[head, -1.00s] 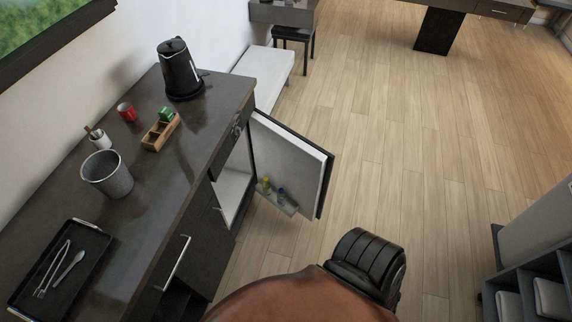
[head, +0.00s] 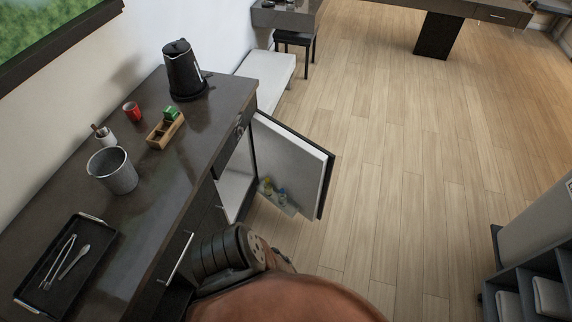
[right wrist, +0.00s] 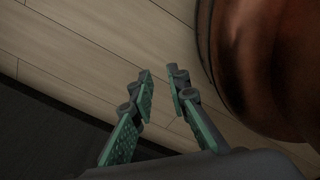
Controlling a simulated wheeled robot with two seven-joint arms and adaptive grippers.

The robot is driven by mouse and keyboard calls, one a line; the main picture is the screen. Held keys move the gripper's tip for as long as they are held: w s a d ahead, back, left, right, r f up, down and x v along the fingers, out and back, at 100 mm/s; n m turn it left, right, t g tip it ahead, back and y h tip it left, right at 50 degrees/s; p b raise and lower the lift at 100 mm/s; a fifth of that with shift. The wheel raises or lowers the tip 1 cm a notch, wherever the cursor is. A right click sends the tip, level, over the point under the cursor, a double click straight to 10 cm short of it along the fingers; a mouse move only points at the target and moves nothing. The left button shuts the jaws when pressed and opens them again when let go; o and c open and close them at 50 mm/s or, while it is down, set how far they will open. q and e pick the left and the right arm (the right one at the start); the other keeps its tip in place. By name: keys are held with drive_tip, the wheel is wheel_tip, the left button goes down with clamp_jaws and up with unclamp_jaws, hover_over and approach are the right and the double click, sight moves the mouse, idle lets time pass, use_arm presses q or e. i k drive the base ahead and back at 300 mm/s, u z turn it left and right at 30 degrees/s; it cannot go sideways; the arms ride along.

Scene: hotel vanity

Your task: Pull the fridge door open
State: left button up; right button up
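The fridge door (head: 292,165) stands wide open in the head view, swung out from the dark cabinet over the floor. Its pale inner side shows, with small bottles (head: 275,191) on a low door shelf. Part of the white fridge interior (head: 234,179) is visible. A black link of my arm is in front of the cabinet, near the door's lower left. My right gripper (right wrist: 160,74) shows only in the right wrist view. Its two green-padded fingers are apart with nothing between them, above the wood floor. The door cannot be made out there. My left gripper is not in view.
The counter (head: 165,190) holds a kettle (head: 184,71), a red cup (head: 132,112), a wooden box (head: 165,131), a grey bucket (head: 112,170) and a black tray (head: 67,263) with tongs. The floor (head: 420,170) right of the door is clear. A grey shelf unit (head: 525,265) stands at lower right.

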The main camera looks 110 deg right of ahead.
sight(292, 162)
drive_tip(key=u, duration=0.1)
drive_tip(key=k, duration=2.45)
drive_tip(key=z, duration=2.05)
